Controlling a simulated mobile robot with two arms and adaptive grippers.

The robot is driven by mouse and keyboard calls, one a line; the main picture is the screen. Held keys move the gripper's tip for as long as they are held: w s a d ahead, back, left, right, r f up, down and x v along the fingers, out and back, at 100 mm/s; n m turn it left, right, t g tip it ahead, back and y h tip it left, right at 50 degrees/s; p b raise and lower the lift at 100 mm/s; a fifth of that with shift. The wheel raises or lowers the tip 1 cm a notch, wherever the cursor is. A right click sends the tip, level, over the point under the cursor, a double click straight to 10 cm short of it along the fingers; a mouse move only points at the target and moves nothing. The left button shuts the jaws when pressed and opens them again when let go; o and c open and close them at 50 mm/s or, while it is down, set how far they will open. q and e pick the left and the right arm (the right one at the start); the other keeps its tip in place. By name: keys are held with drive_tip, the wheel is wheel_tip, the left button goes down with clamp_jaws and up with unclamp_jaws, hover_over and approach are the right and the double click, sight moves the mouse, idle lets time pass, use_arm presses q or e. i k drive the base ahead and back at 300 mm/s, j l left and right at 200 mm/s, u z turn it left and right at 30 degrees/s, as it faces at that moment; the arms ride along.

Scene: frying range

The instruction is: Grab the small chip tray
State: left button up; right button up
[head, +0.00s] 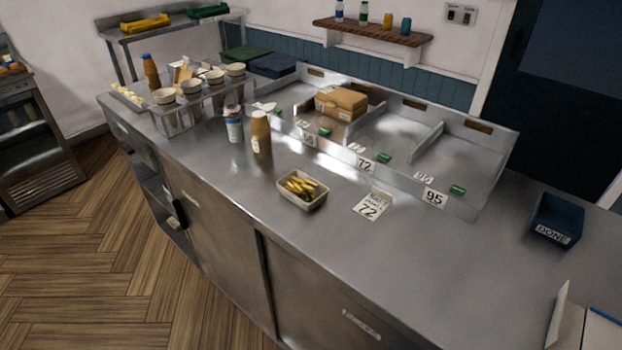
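The small chip tray (289,197) is a pale, open tray holding several yellow chips. Nothing touches or covers the tray. Neither of my grippers shows in the head view.
A brown bottle (261,134) and a white bottle (234,125) stand behind and left of the tray. Low-walled numbered bays run behind it, one holding a brown box (341,103). A blue bin (556,218) labelled DONE stands right.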

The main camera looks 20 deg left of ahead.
sight(305, 192)
drive_tip(key=i+j, duration=0.1)
drive_tip(key=j, duration=0.3)
drive_tip(key=j+z, duration=0.1)
drive_tip(key=j, duration=0.35)
drive_tip(key=i+j, duration=0.15)
drive_tip(key=j, duration=0.3)
